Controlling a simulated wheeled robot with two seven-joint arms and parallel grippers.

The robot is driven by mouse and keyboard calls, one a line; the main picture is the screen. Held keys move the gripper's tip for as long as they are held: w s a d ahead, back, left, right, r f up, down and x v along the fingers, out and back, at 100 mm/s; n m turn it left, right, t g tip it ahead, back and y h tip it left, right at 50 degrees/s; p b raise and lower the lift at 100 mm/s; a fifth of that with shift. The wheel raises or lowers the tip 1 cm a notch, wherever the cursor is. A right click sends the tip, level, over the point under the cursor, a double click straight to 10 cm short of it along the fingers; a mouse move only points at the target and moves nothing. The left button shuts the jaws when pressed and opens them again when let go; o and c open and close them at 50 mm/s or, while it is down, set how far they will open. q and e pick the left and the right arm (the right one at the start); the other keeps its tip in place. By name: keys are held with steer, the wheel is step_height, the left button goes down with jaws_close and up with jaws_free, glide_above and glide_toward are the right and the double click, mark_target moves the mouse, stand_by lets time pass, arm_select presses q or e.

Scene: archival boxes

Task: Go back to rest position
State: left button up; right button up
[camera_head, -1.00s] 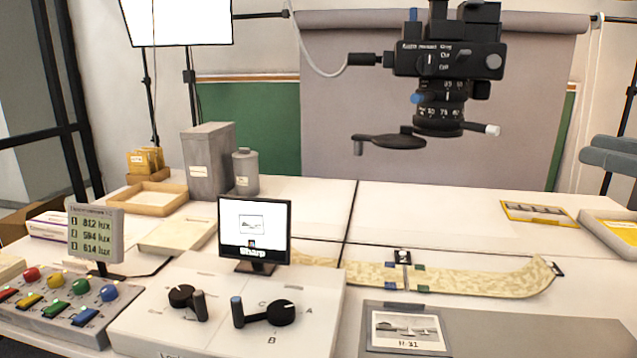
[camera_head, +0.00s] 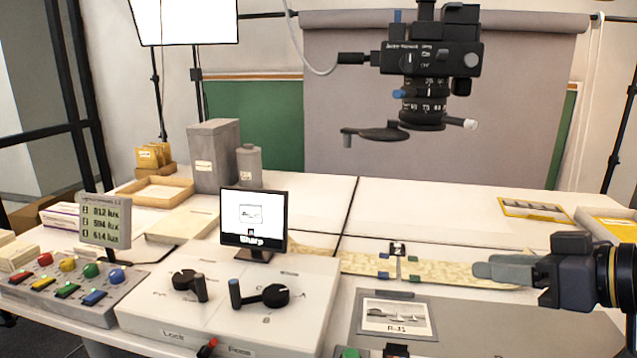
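My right gripper (camera_head: 478,270) comes in from the right edge, low over the right part of the table. Its grey fingers point left, over the right end of the patterned cream strip (camera_head: 455,271), and hide that end. The fingers overlap from this side, so I cannot tell whether they are open or shut. I see nothing held in them. My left gripper is out of view.
A black camera (camera_head: 428,62) hangs over the table. The control panel (camera_head: 150,312) with two dials, a small monitor (camera_head: 253,219) and a button box (camera_head: 75,293) stand at left. A grey board with a photo (camera_head: 397,318) lies in front. The back middle table is clear.

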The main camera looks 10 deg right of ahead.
steer(key=s+a+f+m+g+h, duration=0.15)
steer(key=a+f, duration=0.25)
steer(key=f, duration=0.4)
steer(key=s+a+f+m+g, duration=0.2)
steer(key=s+a+f+g, duration=0.15)
steer(key=f, duration=0.55)
steer(key=s+a+f+m+g+h, duration=0.15)
steer(key=a+f, duration=0.25)
steer(key=f, duration=0.4)
step_height(320, 180, up, 18)
steer(key=s+p, duration=0.1)
steer(key=p, duration=1.7)
steer(key=shift+f+y+p, duration=0.2)
steer(key=shift+y+p, duration=0.2)
